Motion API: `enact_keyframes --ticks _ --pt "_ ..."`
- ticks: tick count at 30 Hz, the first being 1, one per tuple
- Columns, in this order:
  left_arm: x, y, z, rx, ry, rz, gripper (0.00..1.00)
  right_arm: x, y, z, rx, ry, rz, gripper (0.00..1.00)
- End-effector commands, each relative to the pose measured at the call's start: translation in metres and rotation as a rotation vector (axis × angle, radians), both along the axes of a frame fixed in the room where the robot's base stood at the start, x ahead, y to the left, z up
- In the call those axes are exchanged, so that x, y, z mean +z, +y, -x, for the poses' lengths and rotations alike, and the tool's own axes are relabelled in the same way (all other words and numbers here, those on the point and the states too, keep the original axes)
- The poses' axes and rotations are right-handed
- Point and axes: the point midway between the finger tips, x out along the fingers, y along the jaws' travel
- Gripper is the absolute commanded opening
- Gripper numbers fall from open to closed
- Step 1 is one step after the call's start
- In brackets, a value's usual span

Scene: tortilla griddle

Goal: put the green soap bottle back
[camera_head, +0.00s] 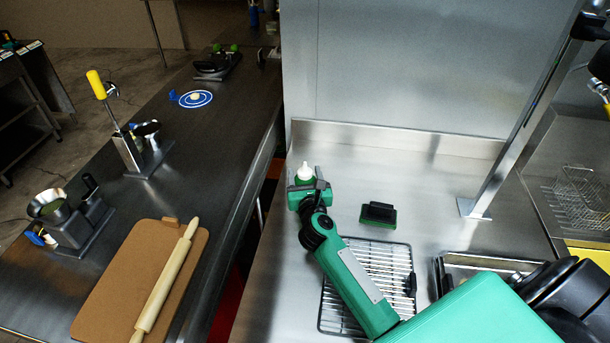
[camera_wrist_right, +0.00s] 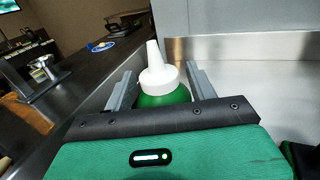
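The green soap bottle (camera_head: 305,174) has a white cap and nozzle and is upright at the left end of the steel counter. Its lower part is hidden by my right gripper (camera_head: 304,190). In the right wrist view the bottle (camera_wrist_right: 163,94) is between the two grey fingers of the right gripper (camera_wrist_right: 161,90), close against both sides, and the gripper looks shut on it. I cannot tell whether the bottle's base touches the counter. My left gripper is not in view.
A black and green sponge (camera_head: 378,214) and a wire rack (camera_head: 385,262) lie on the steel counter (camera_head: 400,160). A metal post (camera_head: 510,150) stands to the right. The dark counter on the left holds a board (camera_head: 125,265), a rolling pin (camera_head: 165,280) and a blue-and-white round mark (camera_head: 184,101).

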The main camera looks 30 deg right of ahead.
Motion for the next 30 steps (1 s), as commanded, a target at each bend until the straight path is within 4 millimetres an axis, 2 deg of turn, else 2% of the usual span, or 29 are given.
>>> enact_keyframes --ticks 6,8,21,25,30 --pt "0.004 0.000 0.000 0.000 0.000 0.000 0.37 0.006 0.000 0.000 0.000 -0.001 0.001 0.57" --pt "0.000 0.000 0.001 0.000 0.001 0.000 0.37 0.001 0.002 0.006 0.001 0.001 0.001 0.57" --pt "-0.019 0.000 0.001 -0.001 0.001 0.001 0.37 0.000 0.029 0.085 0.001 0.001 -0.001 0.57" --pt "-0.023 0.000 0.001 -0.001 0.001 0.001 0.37 0.001 0.035 0.102 0.000 0.001 0.001 0.57" --pt "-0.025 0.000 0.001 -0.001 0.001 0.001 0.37 0.002 0.039 0.112 0.000 0.001 0.000 0.57"
